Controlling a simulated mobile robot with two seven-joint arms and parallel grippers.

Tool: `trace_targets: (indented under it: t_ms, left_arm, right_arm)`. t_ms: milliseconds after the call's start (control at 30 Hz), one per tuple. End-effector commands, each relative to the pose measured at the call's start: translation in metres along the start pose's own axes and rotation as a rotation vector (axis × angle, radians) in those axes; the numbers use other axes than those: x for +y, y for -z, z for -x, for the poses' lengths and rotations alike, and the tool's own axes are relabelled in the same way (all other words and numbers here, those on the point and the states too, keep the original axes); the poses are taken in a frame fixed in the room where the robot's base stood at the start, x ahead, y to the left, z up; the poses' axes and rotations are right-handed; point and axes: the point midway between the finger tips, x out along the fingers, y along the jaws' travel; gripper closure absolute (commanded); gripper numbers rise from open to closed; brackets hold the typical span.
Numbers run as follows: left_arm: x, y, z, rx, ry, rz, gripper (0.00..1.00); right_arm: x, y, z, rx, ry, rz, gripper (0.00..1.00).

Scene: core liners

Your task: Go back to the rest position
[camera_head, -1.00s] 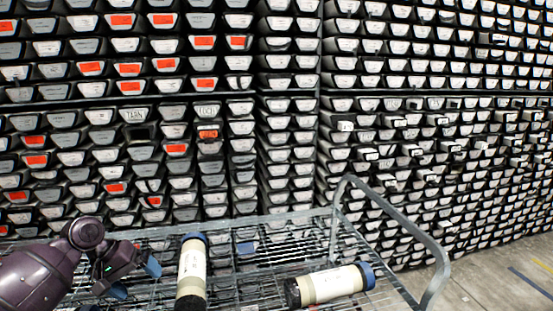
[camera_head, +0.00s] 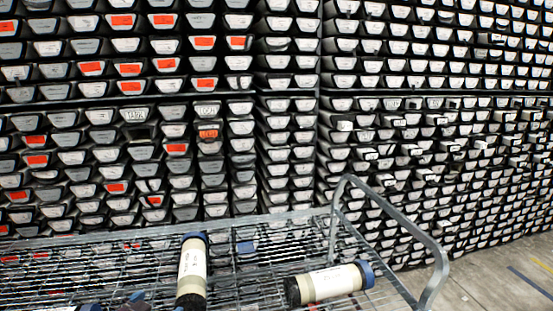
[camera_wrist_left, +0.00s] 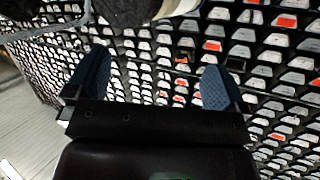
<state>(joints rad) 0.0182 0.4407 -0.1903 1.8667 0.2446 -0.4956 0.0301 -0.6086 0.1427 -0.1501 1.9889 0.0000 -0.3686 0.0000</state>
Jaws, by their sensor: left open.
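A core liner (camera_head: 192,270) with a pale label, a blue cap and a dark end lies on the wire cart (camera_head: 250,219), pointing away from me. A second core liner (camera_head: 331,283) lies crosswise to its right, its blue cap to the right. My left gripper shows only as blue fingertips (camera_head: 115,305) at the bottom edge of the head view, left of the first liner and apart from it. In the left wrist view, its two blue fingers (camera_wrist_left: 153,85) are wide apart with nothing between them. My right gripper is out of view.
A tall rack (camera_head: 160,120) of core trays with white and orange labels fills the background. The cart's metal handle (camera_head: 432,246) curves up at the right. A dark and cream shape is cut off at the top of the left wrist view. Floor shows at the right.

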Motion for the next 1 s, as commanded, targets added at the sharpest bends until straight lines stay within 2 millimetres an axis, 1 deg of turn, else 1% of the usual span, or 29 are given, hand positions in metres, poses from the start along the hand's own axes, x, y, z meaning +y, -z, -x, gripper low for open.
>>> trace_targets:
  t_ms: [33,267,400,500,600,700,800,1000]
  left_arm:
    - [0.010,-0.017,0.014,0.005,0.017,-0.005,0.00]
    - [0.040,-0.081,0.076,-0.024,0.094,-0.003,0.00]
    - [0.058,-0.126,0.117,-0.109,0.132,0.051,0.00]
    - [0.070,-0.156,0.143,-0.174,0.148,0.105,0.00]
    - [0.080,-0.180,0.165,-0.231,0.159,0.141,0.00]
    - [0.086,-0.195,0.180,-0.267,0.165,0.159,0.00]
    - [0.087,-0.202,0.187,-0.284,0.166,0.163,0.00]
    - [0.087,-0.203,0.188,-0.287,0.166,0.163,0.00]
  right_arm:
    - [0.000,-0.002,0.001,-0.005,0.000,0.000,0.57]
    - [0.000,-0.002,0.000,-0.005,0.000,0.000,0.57]
    - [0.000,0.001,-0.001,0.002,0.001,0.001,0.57]
    - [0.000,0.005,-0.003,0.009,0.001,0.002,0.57]
    - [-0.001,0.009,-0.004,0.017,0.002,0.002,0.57]
    - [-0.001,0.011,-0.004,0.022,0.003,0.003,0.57]
    - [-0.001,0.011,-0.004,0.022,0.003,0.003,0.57]
    - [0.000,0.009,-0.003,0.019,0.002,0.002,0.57]
